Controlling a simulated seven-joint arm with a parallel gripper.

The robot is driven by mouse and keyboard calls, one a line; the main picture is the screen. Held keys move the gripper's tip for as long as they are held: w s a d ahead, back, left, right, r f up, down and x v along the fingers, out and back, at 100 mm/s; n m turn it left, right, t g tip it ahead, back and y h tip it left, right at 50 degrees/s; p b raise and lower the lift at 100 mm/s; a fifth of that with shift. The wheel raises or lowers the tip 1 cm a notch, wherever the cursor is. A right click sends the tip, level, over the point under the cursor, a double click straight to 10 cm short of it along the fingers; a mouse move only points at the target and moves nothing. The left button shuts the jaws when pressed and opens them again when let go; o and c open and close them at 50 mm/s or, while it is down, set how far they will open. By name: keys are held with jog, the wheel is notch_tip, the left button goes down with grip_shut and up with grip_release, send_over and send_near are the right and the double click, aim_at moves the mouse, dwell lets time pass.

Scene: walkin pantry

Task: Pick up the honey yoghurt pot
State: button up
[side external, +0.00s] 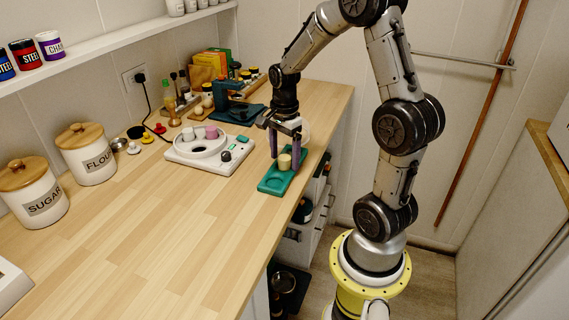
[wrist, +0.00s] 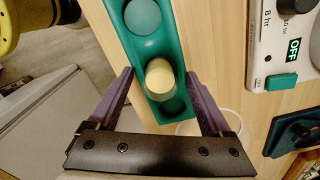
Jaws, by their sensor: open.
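A pale yellow pot, which fits the honey yoghurt pot (side external: 284,162), stands in the green tray (side external: 267,187) near the counter's right edge. In the wrist view the pot (wrist: 159,78) sits in the middle of the tray (wrist: 150,46), with a round empty well on either side of it. My gripper (side external: 285,156) is open, its purple fingers pointing down around the pot's place. In the wrist view the open gripper (wrist: 159,74) has one finger on each side of the tray and pot, with gaps visible. No label can be read on the pot.
A white yoghurt maker (side external: 178,154) with a pale pot (side external: 188,134) and a pink pot (side external: 212,132) stands left of the tray. Sugar (side external: 35,190) and flour (side external: 88,155) canisters stand by the wall. The front counter is clear.

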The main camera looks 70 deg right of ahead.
grip_shut()
jog(key=shift+r, duration=0.15)
